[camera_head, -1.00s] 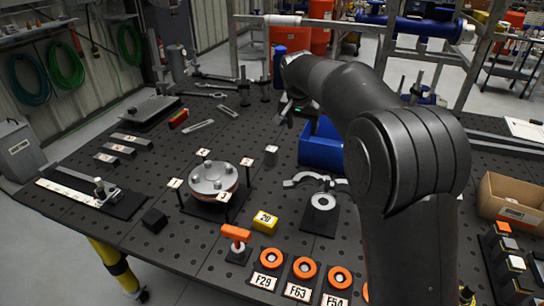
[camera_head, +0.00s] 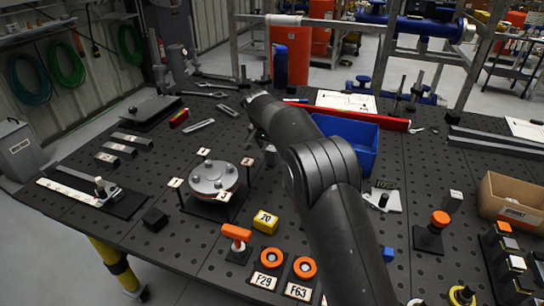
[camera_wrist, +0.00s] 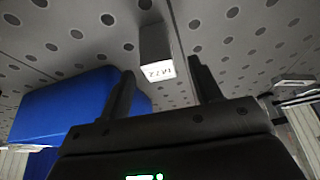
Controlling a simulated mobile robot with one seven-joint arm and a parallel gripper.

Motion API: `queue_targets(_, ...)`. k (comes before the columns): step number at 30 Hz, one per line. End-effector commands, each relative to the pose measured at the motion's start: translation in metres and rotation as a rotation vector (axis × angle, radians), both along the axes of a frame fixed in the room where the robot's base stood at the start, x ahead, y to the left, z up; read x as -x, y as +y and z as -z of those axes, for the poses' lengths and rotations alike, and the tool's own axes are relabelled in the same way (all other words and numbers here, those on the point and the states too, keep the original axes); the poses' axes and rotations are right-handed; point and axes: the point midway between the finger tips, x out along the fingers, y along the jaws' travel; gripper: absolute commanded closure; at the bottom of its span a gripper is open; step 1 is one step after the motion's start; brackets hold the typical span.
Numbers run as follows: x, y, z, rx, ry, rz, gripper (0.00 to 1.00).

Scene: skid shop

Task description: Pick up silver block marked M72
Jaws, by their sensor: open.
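The silver block marked M72 (camera_wrist: 155,45) stands on the perforated table, its label reading upside down in the wrist view. My gripper (camera_wrist: 162,66) is open. In the wrist view its two fingers are on either side of the block's labelled end in the picture, with gaps on both sides. I cannot tell how far the block is from the fingers in depth. In the head view my arm hides most of the gripper.
A blue bin (camera_head: 350,140) stands right of the block, and it also shows close by at left in the wrist view (camera_wrist: 60,105). The flanged disc (camera_head: 213,178) with number tags is left of the block. A yellow block (camera_head: 265,221) is nearer the front.

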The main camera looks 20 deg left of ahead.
Motion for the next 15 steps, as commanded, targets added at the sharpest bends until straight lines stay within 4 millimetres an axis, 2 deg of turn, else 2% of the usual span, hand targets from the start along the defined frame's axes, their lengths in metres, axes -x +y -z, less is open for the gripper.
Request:
queue_targets(10, -0.017, -0.003, 0.043, 0.003, 0.002, 0.001, 0.42)
queue_targets(15, -0.019, -0.003, 0.046, 0.000, 0.000, 0.000, 0.42)
